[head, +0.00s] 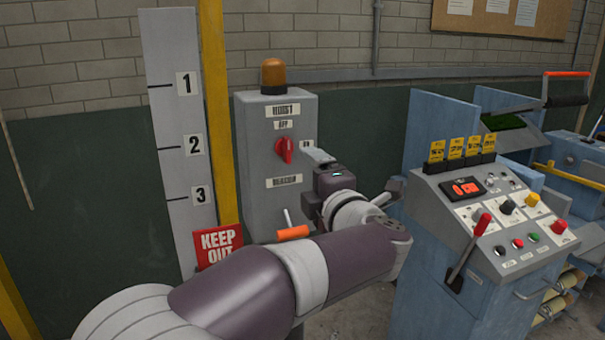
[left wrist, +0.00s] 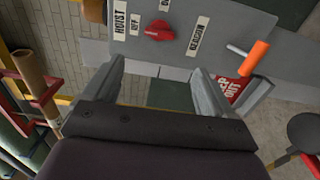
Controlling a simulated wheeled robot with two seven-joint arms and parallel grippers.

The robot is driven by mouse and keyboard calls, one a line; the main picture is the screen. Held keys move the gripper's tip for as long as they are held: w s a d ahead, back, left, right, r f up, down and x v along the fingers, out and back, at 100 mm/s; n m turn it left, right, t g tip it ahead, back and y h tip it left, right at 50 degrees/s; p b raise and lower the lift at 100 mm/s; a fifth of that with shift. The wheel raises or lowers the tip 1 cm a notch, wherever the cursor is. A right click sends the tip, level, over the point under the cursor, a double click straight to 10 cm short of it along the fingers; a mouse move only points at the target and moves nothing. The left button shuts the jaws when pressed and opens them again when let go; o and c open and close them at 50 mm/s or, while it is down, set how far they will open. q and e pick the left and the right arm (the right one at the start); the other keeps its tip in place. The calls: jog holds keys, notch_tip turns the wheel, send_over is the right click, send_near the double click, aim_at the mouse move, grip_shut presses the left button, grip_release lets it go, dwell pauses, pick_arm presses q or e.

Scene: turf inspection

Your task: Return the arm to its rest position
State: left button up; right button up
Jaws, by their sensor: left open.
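My left arm (head: 345,262) reaches in from the lower left of the head view, stretched out toward a grey hoist box. My left gripper (head: 318,156) is in front of the box's right side, near the red rotary knob (head: 285,149). In the left wrist view the two grey fingers (left wrist: 160,88) stand apart with nothing between them. The red knob (left wrist: 158,30) shows beyond the fingertips, apart from them. My right gripper is not in view.
The hoist box (head: 250,148) carries an amber beacon (head: 273,75) and an orange-handled crank (head: 292,233). A control console (head: 497,250) with a red lever stands close on the right. A numbered board (head: 171,120) is behind.

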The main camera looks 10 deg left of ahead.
pick_arm(q)
jog(key=shift+s, duration=0.15)
jog(key=shift+d, duration=0.15)
jog(key=w+d+f+m+t+h, duration=0.2)
jog(key=w+d+f+m+h, duration=0.1)
jog(key=d+m+h, duration=0.45)
jog(key=s+d+f+m+g+h+p, duration=0.1)
jog(key=s+d+f+m+g+h, duration=0.15)
jog(key=f+m, duration=0.4)
jog(key=s+d+f+m+g+h+p, duration=0.1)
jog(key=s+f+m+g+h+p, duration=0.2)
jog(key=f+m, duration=0.35)
jog(key=s+a+f+m+g+y+p, duration=0.1)
jog(key=s+a+f+m+g+p, duration=0.1)
jog(key=s+a+f+g, duration=0.3)
jog(key=s+a+f+m+g+y+p, duration=0.2)
jog(key=s+a+f+g, duration=0.3)
jog(key=s+a, duration=0.8)
jog(key=s, duration=0.3)
jog(key=shift+s+f+m, duration=0.15)
jog(key=shift+f+m, duration=0.15)
jog(key=shift+m, duration=0.05)
